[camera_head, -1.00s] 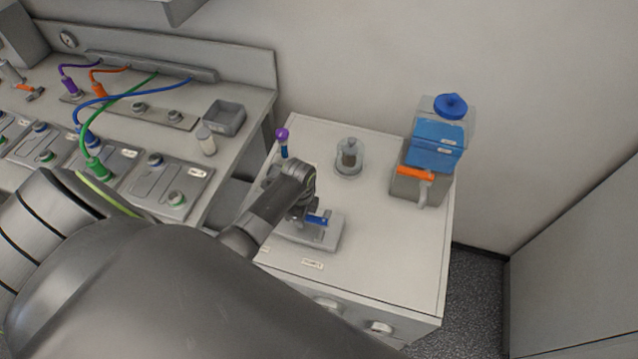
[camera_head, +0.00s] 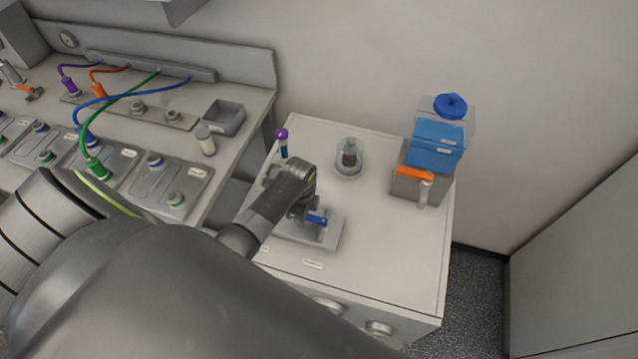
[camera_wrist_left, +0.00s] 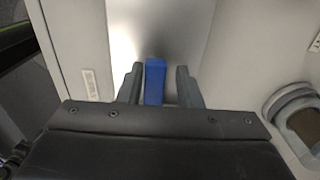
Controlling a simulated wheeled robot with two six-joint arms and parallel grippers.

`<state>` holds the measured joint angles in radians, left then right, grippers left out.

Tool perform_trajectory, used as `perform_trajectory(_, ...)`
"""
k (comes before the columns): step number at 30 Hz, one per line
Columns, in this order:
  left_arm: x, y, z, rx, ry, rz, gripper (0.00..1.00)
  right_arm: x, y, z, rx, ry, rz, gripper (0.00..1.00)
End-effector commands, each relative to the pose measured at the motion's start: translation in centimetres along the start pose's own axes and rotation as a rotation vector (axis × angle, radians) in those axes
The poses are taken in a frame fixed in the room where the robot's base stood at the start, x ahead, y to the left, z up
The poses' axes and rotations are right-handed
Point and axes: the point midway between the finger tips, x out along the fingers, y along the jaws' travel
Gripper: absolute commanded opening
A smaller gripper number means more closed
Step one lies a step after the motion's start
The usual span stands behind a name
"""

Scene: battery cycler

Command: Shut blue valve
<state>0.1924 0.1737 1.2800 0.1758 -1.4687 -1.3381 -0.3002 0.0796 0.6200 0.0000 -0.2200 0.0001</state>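The blue valve handle (camera_head: 316,221) sits on a grey block (camera_head: 328,236) on the white cabinet top, at the middle of the head view. My left gripper (camera_head: 306,213) is down at the handle, and my own wrist partly hides it there. In the left wrist view, the blue handle (camera_wrist_left: 155,82) lies between the two fingers of my left gripper (camera_wrist_left: 159,84). The fingers are apart. The left finger is close to the handle, and a clear gap shows on its right. Whether the left finger touches it, I cannot tell. My right gripper is not in view.
A glass jar (camera_head: 349,158) stands behind the block. A purple-topped blue item (camera_head: 283,143) is at the back left. A blue container with an orange lever (camera_head: 415,174) stands at the right. A bench with cables and a grey bin (camera_head: 224,117) is left. The cabinet's front right is clear.

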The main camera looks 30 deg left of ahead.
Motion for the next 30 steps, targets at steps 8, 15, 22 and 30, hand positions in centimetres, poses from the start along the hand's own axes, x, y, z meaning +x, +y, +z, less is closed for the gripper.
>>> perform_trajectory(8,-2.1,-0.1,0.1,0.001,-0.001,-0.002,0.32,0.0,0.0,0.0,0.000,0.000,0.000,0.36)
perform_trajectory(15,-5.0,-0.2,0.1,0.000,-0.001,-0.001,0.32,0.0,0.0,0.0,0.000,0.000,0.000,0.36)
perform_trajectory(22,-7.5,-0.4,0.0,0.001,0.000,-0.001,0.32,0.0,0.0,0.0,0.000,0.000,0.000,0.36)
perform_trajectory(30,-8.0,-0.3,0.0,0.000,-0.001,0.002,0.32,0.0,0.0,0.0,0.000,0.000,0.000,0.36)
